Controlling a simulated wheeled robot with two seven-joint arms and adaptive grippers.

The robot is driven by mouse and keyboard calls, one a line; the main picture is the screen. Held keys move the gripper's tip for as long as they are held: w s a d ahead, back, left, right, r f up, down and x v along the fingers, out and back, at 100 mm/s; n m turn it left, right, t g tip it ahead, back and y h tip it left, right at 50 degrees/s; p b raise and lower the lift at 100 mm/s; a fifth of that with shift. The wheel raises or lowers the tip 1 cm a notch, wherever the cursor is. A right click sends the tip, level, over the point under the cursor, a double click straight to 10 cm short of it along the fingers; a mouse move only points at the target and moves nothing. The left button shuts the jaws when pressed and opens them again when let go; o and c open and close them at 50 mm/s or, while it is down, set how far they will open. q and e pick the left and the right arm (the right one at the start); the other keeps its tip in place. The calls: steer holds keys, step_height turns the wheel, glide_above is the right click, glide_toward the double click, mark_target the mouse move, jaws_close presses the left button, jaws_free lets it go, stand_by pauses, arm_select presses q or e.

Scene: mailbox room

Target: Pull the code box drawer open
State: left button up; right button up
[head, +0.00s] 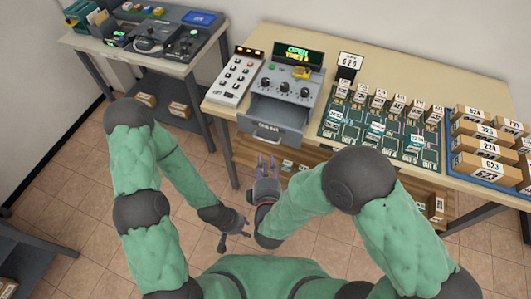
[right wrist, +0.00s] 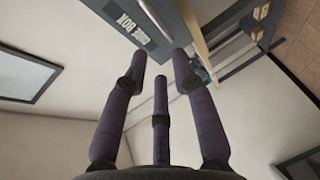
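The code box (head: 290,88) is a grey unit with knobs on the near edge of the table. Its drawer (head: 270,125) stands pulled out toward me, and its inside shows empty from above. My right gripper (head: 266,162) is just below and in front of the drawer front, fingers spread, holding nothing. In the right wrist view its three fingers (right wrist: 160,75) are apart, and the labelled drawer front (right wrist: 135,32) appears upside down beyond them, with no visible contact. My left gripper (head: 236,237) hangs low over the floor, fingers spread and empty.
A display (head: 298,54) reading OPEN stands behind the code box. A white button panel (head: 236,77) is to its left. A green board (head: 380,130) with small numbered boxes and a blue tray (head: 452,160) of cartons are to the right. A side table (head: 150,52) stands left.

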steer(key=shift+v, duration=0.85)
steer(key=shift+d, duration=0.1)
steer(key=d+f+m+g, duration=0.5)
steer(key=f+m+g, duration=0.3)
steer(key=f, duration=0.6)
steer(key=s+d+f+m+g+y, duration=0.2)
steer(key=s+d+f+m+g, duration=0.4)
steer(key=s+f+m, duration=0.4)
steer(key=s+m+g, duration=0.1)
steer(key=s+m, duration=0.1)
steer(key=shift+d+f+m+y, duration=0.15)
steer(key=shift+d+m+y, duration=0.1)
steer(key=shift+m+y, duration=0.05)
